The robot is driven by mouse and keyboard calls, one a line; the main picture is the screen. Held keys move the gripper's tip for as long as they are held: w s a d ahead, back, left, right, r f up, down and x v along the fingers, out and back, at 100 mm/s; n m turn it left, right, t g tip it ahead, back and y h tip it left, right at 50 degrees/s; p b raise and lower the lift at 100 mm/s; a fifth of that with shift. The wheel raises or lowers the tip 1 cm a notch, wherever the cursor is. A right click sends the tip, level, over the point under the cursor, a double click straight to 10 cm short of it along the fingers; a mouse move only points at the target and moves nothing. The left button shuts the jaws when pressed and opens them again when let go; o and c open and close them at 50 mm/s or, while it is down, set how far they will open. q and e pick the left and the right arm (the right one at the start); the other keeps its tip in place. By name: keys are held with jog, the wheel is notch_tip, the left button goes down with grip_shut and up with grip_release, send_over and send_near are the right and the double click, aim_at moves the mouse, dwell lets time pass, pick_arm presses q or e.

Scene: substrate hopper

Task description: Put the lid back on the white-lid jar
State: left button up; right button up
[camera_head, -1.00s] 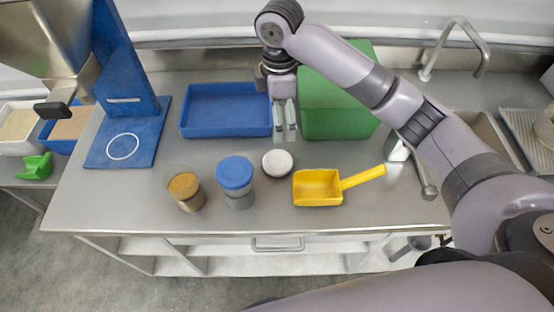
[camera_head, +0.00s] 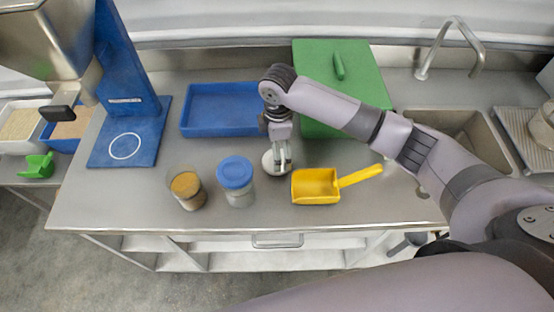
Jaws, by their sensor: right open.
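The white lid (camera_head: 268,166) lies flat on the steel counter, partly hidden by my gripper. My right gripper (camera_head: 282,168) points down with its fingers open over the lid; whether they touch it cannot be told. An open clear jar (camera_head: 187,188) with brown contents stands uncovered at the left. A jar with a blue lid (camera_head: 235,172) stands between the open jar and the white lid. My left gripper is not in view.
A yellow scoop (camera_head: 316,185) lies just right of the lid. A blue tray (camera_head: 220,127) and a green box (camera_head: 372,85) stand behind. A blue stand (camera_head: 110,152) with a white circle is at the left. The counter's front edge (camera_head: 250,230) is near the jars.

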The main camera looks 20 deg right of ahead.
aim_at(268, 158)
notch_tip(268, 158, down, 4)
jog(key=shift+p, duration=0.8)
jog(key=shift+f, duration=0.6)
jog(key=shift+c, duration=0.3)
jog(key=c, duration=0.9)
jog(key=shift+r, duration=0.15)
